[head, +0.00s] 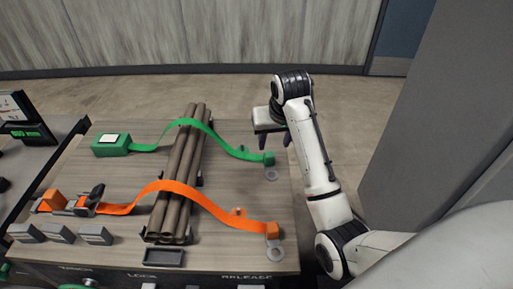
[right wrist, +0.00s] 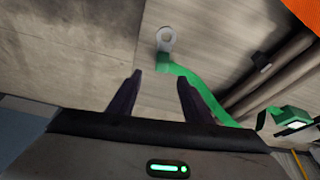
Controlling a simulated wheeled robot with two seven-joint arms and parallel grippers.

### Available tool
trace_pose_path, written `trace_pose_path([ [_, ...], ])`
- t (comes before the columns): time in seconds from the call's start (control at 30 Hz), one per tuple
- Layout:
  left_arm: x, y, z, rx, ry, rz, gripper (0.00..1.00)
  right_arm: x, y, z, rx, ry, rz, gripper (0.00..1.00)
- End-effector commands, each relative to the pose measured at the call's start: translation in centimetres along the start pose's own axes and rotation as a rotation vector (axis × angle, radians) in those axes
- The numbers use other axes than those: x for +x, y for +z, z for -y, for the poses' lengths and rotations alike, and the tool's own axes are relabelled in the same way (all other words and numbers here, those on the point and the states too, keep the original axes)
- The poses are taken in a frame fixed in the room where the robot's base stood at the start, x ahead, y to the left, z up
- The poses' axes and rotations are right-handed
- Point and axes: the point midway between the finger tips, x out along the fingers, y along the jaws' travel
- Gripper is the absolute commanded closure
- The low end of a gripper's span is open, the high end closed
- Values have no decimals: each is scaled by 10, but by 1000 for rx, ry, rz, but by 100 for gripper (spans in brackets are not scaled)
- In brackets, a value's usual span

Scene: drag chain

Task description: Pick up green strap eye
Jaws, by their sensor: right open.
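The green strap (head: 217,138) runs from a green box (head: 111,145) on the left, over the bundle of brown pipes, to the right side of the table. Its metal ring eye (head: 271,175) lies flat at the strap's right end. In the right wrist view the grey ring eye (right wrist: 166,39) shows beyond the fingertips, joined to the green strap (right wrist: 207,93). My right gripper (head: 274,140) is above the table's right edge, near the green strap end. Its two dark fingers (right wrist: 157,80) are apart with nothing between them. My left gripper is not in view.
An orange strap (head: 188,190) crosses the pipes (head: 181,170) nearer the front, ending in another ring eye (head: 275,250). An orange ratchet (head: 68,203) and several grey blocks (head: 58,233) sit at the left. A grey wall panel (head: 425,130) stands right of my arm.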

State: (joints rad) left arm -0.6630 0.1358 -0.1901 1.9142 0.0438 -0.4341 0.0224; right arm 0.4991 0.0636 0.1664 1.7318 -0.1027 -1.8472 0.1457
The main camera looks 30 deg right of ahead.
Motion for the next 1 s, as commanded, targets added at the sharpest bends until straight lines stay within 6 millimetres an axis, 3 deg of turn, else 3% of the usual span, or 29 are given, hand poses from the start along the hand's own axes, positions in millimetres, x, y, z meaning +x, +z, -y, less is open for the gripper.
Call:
trace_pose_path([
  [0.1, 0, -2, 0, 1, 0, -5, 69, 12, 0, 0, 2, 0, 5, 55],
  [0.3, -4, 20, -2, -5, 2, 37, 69, 42, 0, 0, 2, 0, 2, 55],
  [0.43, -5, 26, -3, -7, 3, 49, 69, 50, 0, 0, 2, 0, 0, 55],
  [0.8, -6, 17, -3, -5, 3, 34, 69, 97, 3, 4, 2, 0, 1, 55],
  [1.0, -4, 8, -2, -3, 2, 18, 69, 102, 3, 4, 2, -1, -1, 55],
])
